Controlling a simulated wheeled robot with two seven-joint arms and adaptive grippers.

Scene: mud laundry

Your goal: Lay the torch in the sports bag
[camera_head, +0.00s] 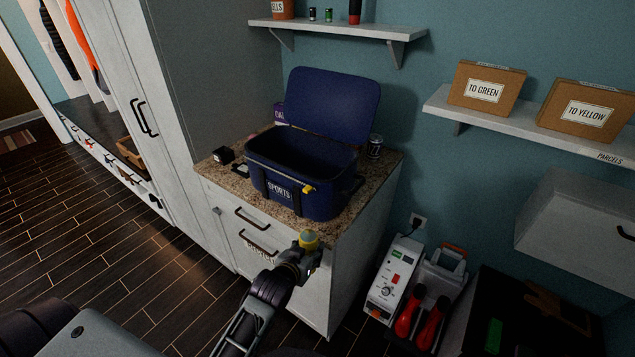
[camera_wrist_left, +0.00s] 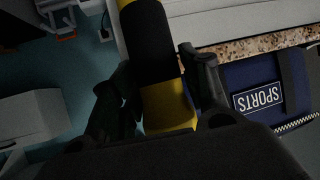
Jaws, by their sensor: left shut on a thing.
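The sports bag (camera_head: 318,200) is dark blue with a white "SPORTS" label and stands on the granite counter (camera_head: 222,180). Its lid (camera_head: 333,100) is raised and its inside looks dark. My left gripper (camera_head: 300,254) is shut on the torch and apart from the bag. The left wrist view shows the torch (camera_wrist_left: 152,45) between the two fingers (camera_wrist_left: 165,95), with the bag's label side (camera_wrist_left: 240,75) at right. My right gripper is not in view.
A shelf (camera_head: 350,30) hangs above the raised lid. A white device (camera_head: 396,275) stands on the right below the counter.

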